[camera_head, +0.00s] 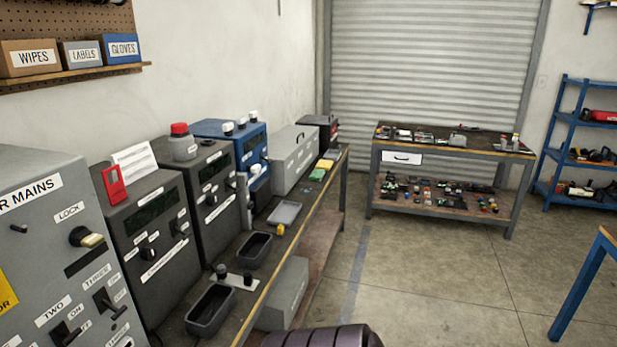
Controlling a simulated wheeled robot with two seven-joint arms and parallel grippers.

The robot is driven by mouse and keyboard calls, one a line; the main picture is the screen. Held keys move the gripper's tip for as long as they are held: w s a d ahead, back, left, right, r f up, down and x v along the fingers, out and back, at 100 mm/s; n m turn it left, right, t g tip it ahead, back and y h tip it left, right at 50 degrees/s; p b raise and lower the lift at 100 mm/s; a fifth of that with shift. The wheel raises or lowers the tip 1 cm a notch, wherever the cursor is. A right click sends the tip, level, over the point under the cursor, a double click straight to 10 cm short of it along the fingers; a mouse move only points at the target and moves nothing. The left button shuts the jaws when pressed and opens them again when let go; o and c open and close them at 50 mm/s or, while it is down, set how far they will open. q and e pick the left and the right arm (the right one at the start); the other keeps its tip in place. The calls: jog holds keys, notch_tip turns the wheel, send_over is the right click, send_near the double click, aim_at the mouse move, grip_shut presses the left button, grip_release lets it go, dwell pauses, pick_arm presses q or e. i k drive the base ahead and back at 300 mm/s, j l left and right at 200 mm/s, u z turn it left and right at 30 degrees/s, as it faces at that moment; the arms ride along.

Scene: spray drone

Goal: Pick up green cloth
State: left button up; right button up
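A small green cloth (317,175) lies flat near the far end of the long workbench (276,247) along the left wall. It is small in the head view. A yellow item (325,164) lies just beyond it, close to it or touching. A grey case (293,158) stands to its left. Neither of my grippers shows in this view, so their state cannot be seen.
Dark control boxes, a blue unit (240,140), open black trays (255,249) and a grey tray (285,214) crowd the bench. A second table (450,148) with parts stands at the back. Blue shelves (585,118) stand right. The concrete floor (430,270) between is clear.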

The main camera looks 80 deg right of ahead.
aim_at(317, 175)
jog(key=z, duration=2.75)
jog(key=i+l+u, duration=0.2)
jog(key=i+l, duration=0.25)
jog(key=i, duration=0.2)
jog(key=i+l+u, duration=0.2)
jog(key=i+l, duration=0.4)
jog(key=i, duration=0.05)
